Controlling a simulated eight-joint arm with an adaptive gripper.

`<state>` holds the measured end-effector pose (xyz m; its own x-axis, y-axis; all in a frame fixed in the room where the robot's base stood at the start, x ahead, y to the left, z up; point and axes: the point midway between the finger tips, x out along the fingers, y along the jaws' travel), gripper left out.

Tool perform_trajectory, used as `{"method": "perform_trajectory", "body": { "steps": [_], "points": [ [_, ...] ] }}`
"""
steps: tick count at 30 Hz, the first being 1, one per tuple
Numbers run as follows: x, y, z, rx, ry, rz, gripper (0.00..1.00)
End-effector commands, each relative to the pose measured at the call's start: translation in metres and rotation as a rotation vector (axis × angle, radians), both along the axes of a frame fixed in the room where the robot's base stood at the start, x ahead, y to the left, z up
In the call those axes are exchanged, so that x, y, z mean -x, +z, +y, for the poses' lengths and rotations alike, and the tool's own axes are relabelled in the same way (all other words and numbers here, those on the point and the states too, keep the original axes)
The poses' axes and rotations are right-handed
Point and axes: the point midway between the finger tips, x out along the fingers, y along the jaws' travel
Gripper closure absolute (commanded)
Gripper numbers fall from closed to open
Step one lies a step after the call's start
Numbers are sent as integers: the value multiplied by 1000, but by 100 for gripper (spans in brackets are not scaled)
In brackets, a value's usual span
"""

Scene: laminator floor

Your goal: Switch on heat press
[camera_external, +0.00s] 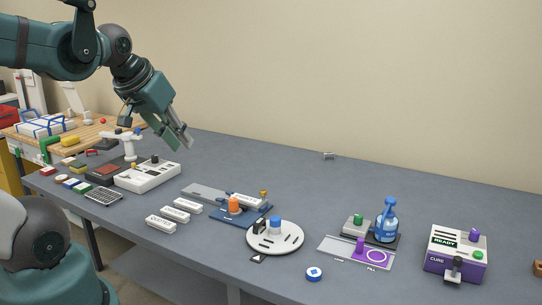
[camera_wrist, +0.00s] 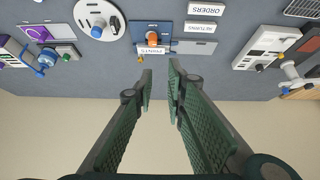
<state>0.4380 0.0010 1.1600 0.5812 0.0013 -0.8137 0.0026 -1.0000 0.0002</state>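No label in view reads heat press, so I cannot tell for certain which device it is. A white box with a black knob (camera_external: 147,175) stands at the left part of the table; it also shows at the right in the wrist view (camera_wrist: 265,46). Just behind it is a white T-shaped handle (camera_external: 125,141) by a dark block with a reddish top (camera_external: 105,169). The handle is at the right edge of the wrist view (camera_wrist: 294,76). My gripper (camera_external: 181,143) is open and empty, in the air above the table, right of the white box. Its fingers (camera_wrist: 160,70) have a gap between them.
Labelled white blocks (camera_external: 174,212), a blue fixture with an orange knob (camera_external: 236,212), a round white plate (camera_external: 289,240), a purple fixture (camera_external: 360,246) and a purple-white CURE box (camera_external: 456,252) line the table. A blue bottle (camera_external: 387,224) stands tall. The back table strip is mostly clear.

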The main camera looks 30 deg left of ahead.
Motion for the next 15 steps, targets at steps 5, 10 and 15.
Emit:
{"method": "perform_trajectory", "body": {
  "steps": [5, 10, 15],
  "points": [
    [-4, 1, 5, 0, 19, 5, 100],
    [-12, 1, 14, 5, 63, 16, 100],
    [-23, 2, 29, 10, 131, 34, 100]
  ]
}}
